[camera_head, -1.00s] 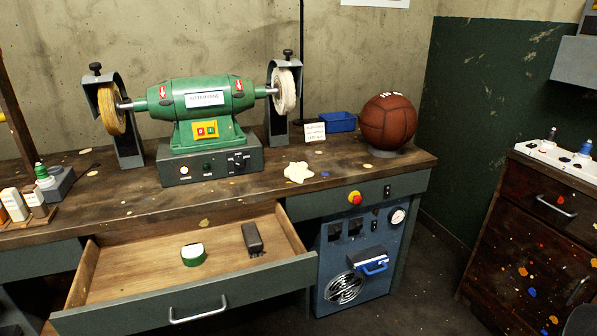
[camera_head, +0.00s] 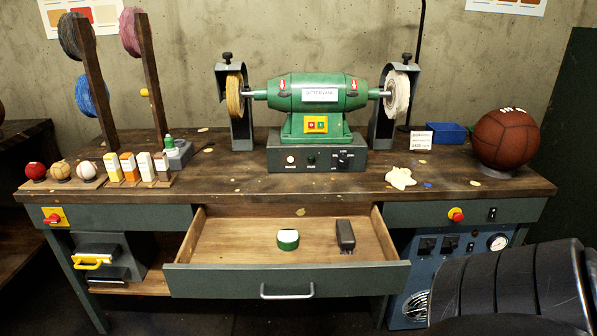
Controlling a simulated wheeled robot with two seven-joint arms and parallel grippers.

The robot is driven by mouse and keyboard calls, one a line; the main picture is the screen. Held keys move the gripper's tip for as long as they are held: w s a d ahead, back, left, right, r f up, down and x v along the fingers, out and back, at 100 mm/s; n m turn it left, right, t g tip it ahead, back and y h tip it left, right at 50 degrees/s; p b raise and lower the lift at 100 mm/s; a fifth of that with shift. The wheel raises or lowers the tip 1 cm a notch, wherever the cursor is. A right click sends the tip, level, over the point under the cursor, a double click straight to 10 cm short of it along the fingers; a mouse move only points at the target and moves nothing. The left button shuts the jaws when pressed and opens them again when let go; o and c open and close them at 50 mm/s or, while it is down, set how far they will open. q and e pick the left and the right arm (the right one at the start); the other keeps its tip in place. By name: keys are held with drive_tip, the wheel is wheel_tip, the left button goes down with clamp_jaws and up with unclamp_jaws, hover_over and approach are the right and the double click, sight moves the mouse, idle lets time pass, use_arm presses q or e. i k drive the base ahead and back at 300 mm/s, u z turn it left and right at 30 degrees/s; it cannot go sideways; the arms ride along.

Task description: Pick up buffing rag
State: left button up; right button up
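A small cream cloth (camera_head: 400,178), which looks like the buffing rag, lies crumpled on the bench top (camera_head: 230,187), right of the green buffing machine (camera_head: 317,95) and left of the ball. Neither gripper shows. A black ribbed shape at the lower right looks like part of my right arm. It covers part of the blue cabinet, and its gripper is out of frame.
The drawer (camera_head: 225,240) is open toward me, holding a green-rimmed tin (camera_head: 288,239) and a dark brush (camera_head: 345,235). Near the rag are a white sign (camera_head: 421,140), a blue tray (camera_head: 447,133) and a brown leather ball (camera_head: 506,138).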

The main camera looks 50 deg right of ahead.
sight(400, 178)
drive_tip(key=u, duration=2.1)
drive_tip(key=k, duration=2.85)
drive_tip(key=z, duration=0.9)
